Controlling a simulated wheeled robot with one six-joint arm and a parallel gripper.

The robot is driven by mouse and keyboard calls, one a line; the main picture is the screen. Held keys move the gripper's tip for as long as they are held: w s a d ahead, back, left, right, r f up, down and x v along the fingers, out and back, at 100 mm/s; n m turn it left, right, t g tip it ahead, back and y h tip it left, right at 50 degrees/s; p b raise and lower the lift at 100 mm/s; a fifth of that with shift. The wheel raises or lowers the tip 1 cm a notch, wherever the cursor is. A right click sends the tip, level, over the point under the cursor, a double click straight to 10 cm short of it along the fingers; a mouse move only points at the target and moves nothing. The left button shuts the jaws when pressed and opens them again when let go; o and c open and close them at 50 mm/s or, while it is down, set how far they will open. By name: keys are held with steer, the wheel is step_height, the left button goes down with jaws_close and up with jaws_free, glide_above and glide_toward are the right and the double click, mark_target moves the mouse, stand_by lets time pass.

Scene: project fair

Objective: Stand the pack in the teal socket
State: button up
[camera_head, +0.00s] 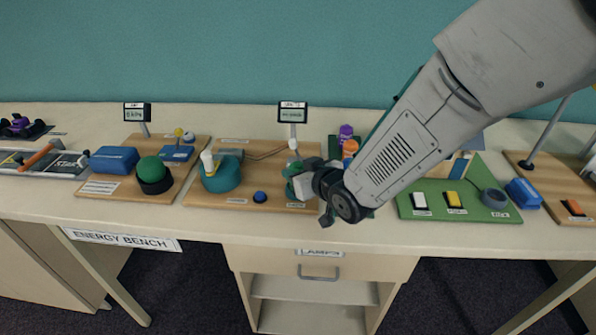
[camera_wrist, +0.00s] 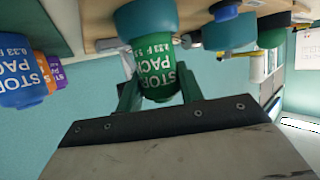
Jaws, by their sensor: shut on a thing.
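My gripper (camera_wrist: 158,88) is shut on a green pack (camera_wrist: 158,70) with white lettering. Its jaws press on both sides of the pack. In the head view, my gripper (camera_head: 305,184) is over the right end of the middle wooden board (camera_head: 240,196). A small green part (camera_head: 291,172) shows beside it. The pack's seating is hidden.
A teal domed unit (camera_head: 221,175) and a blue knob (camera_head: 260,197) are left of my gripper. A small display (camera_head: 292,112) stands behind. Purple (camera_head: 345,131) and orange (camera_head: 350,149) packs stand to the right, partly behind my arm. A green board (camera_head: 470,209) is farther right.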

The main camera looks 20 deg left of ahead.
steer(key=shift+f, duration=0.6)
steer(key=o, duration=0.7)
steer(key=shift+o, duration=0.2)
steer(key=shift+d, duration=0.1)
steer(key=v, duration=1.1)
stand_by(0.4)
